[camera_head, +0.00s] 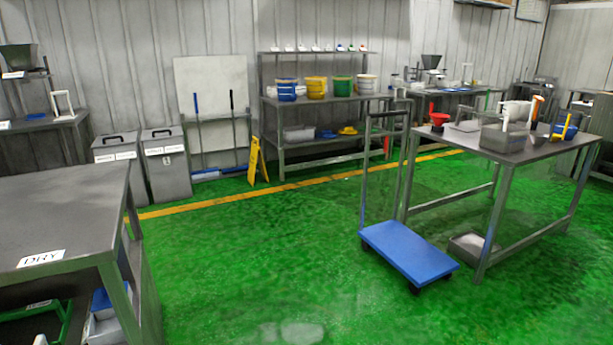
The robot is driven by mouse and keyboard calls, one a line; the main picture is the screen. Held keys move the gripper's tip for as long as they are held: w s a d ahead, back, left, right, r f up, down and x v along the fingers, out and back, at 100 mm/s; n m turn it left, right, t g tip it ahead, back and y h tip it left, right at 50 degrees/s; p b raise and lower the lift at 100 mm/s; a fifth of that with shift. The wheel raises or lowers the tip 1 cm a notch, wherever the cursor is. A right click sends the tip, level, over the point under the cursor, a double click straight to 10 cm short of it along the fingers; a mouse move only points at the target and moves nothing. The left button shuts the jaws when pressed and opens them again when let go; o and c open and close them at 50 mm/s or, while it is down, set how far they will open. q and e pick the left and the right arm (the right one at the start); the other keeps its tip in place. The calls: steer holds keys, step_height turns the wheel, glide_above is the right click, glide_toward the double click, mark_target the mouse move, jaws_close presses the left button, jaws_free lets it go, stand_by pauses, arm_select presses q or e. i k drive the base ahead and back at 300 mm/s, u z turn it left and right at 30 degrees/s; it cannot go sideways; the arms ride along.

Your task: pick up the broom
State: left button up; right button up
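Two long-handled tools lean upright against a white board (211,88) on the far wall. The left one has a blue handle (197,118) and a blue-and-white head (206,175) on the floor. The right one has a dark handle (232,112), and its head (236,169) is near the floor by the yellow sign. I cannot tell for certain which of the two is the broom. Neither of my grippers shows in the head view.
Grey bins (165,165) stand left of the tools, and a yellow floor sign (257,161) stands to their right. A steel table (60,215) is at the near left. A blue trolley (408,251) and another table (497,145) are at right. The green floor between is clear.

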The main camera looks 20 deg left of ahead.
mark_target(204, 174)
steer(key=u, duration=0.45)
steer(key=i, duration=3)
steer(key=u, duration=0.8)
steer(key=i, duration=2.6)
steer(key=u, duration=0.95)
steer(key=i, duration=0.45)
steer(key=u, duration=0.15)
